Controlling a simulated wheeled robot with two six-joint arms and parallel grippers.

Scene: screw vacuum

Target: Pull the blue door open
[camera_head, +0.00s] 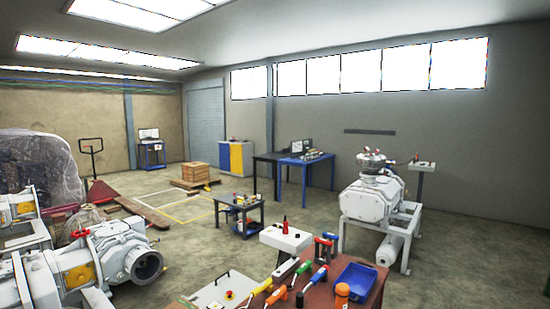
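A low cabinet with a yellow panel (236,157) and a blue panel (248,158) stands against the far wall, left of the tables. The blue panel looks shut, but it is small and far away. A tall pale blue-grey door (205,124) is set in the back wall to the left of the cabinet; it also looks shut. No handle can be made out on either one. Neither of my grippers is in view.
A red-brown table (335,298) with tools and a blue bin (355,281) fills the near foreground. A small black cart (240,208) and a wooden crate (195,172) stand farther back. White pump machines (375,202) stand at right and left. Open floor lies between.

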